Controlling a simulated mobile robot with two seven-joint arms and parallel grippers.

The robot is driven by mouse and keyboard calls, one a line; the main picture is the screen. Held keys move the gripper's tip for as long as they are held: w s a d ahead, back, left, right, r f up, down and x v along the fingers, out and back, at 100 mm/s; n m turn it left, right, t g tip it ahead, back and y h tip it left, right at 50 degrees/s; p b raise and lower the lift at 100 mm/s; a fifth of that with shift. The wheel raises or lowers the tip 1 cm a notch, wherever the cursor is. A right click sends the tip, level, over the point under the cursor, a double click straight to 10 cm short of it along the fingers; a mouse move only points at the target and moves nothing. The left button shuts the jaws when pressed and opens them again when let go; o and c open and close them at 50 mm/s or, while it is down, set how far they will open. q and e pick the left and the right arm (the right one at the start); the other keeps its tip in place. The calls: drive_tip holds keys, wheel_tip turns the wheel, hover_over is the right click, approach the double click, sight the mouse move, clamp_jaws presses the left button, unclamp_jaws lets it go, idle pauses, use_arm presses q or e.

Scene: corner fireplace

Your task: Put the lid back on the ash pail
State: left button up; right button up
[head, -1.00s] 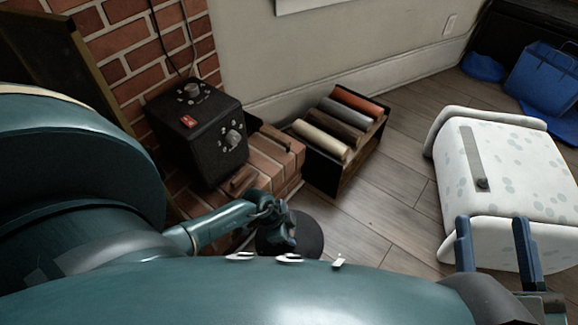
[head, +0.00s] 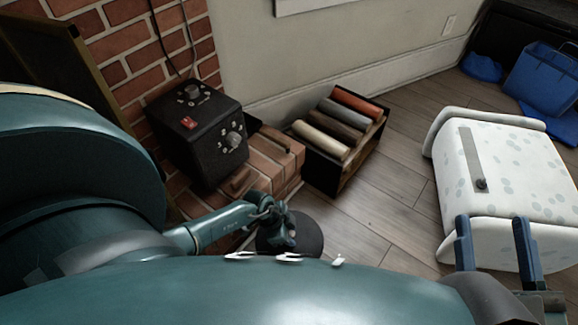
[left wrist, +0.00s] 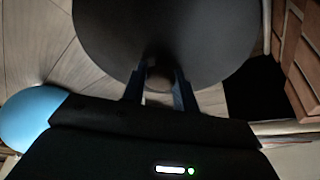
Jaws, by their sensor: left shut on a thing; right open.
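The lid is a dark round disc (head: 310,236), low in the middle of the head view. My left gripper (head: 283,238) is shut on it. In the left wrist view the disc (left wrist: 160,35) fills the top, and the fingers of my left gripper (left wrist: 160,82) close on a small knob at its near edge. I cannot make out the ash pail; anything under the disc is hidden by it and by my arm. My right gripper (head: 492,245) is open and empty at the lower right, in front of the white spotted seat.
A brick hearth (head: 270,160) carries a black box with knobs (head: 200,130). A crate (head: 320,180) of rolled cloths stands beside it. A white spotted seat (head: 520,170) stands right, with blue bags (head: 540,75) behind. Wooden floor (head: 385,195) is clear between crate and seat.

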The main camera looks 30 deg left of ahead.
use_arm(q)
drive_tip(key=o, duration=1.6)
